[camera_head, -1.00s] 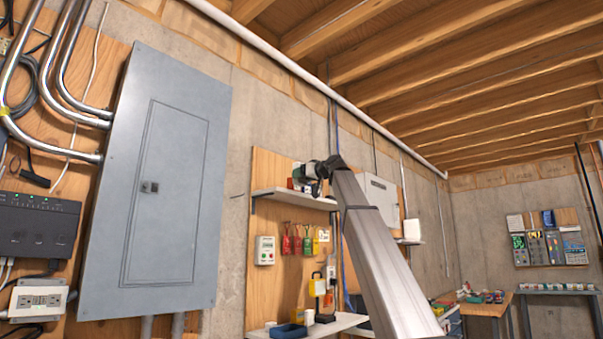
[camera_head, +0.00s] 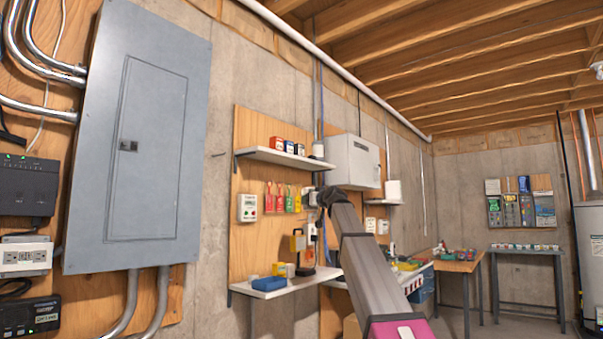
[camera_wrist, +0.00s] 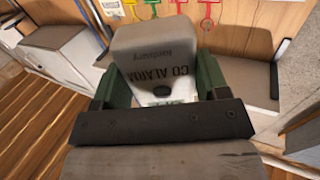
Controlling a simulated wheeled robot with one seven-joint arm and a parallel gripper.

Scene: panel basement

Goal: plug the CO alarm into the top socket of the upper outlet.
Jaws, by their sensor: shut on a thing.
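The white CO alarm (camera_wrist: 150,50) fills the upper middle of the wrist view, its printed lettering upside down. My gripper (camera_wrist: 160,88) is shut on it, with a green finger on each side. In the head view my gripper (camera_head: 318,196) is small and mostly hidden by my arm, just right of the hanging coloured tags and below the upper shelf. I cannot make out the upper outlet or its top socket in either view; my arm covers part of the wooden board there. The alarm's prongs are not visible.
An upper shelf (camera_head: 285,159) with small boxes projects above my gripper. A lower shelf (camera_head: 270,287) holds a blue bin and yellow items. A white wall device (camera_head: 248,207) hangs left of the coloured tags (camera_head: 283,197). A grey panel (camera_head: 140,145) and a white outlet box (camera_head: 25,257) are at left.

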